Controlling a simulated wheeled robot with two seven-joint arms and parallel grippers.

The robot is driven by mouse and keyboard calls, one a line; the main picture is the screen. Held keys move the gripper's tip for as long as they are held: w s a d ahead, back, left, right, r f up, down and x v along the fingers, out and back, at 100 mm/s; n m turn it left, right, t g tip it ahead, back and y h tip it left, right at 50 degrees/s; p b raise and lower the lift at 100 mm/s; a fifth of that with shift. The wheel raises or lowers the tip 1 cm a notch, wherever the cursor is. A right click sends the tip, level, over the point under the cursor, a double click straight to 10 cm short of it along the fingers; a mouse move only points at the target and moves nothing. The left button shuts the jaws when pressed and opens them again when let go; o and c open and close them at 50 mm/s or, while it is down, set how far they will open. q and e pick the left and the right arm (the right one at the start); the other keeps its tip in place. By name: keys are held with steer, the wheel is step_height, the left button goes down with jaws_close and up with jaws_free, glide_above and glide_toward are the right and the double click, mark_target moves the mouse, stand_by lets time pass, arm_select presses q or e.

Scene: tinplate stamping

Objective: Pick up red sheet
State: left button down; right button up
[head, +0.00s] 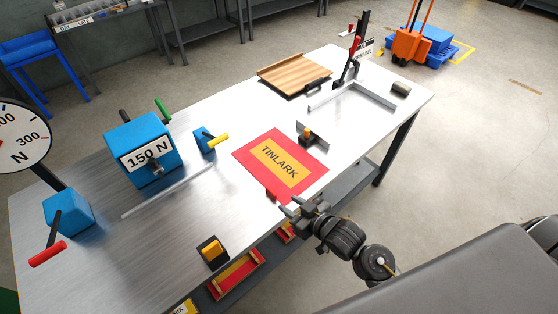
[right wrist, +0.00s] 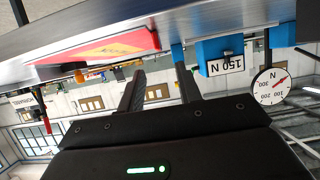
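The red sheet (head: 243,155) lies flat on the metal table, with a yellow panel that reads TINLARK. It also shows in the right wrist view (right wrist: 140,43), seen nearly edge-on and upside down. My right gripper (head: 290,206) is at the table's front edge, close to the sheet's near corner. In the right wrist view its two fingers (right wrist: 160,78) are spread with nothing between them. I cannot tell from the head view how high it is. My left gripper is in neither view.
A blue block marked 150 N (head: 140,150) and a dial gauge (head: 18,138) stand on the left. A wooden board (head: 294,74) and metal angle fence (head: 355,95) lie farther back.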

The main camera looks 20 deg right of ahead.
mark_target(272, 192)
steer(key=shift+p+x, duration=0.45)
steer(key=shift+x, duration=2.5)
steer(key=shift+w+a, duration=0.15)
steer(key=shift+w, duration=0.25)
steer(key=p+x, duration=0.1)
steer(key=x, duration=0.3)
steer(key=shift+w+f+p, duration=0.2)
steer(key=shift+p, duration=0.15)
jaws_close()
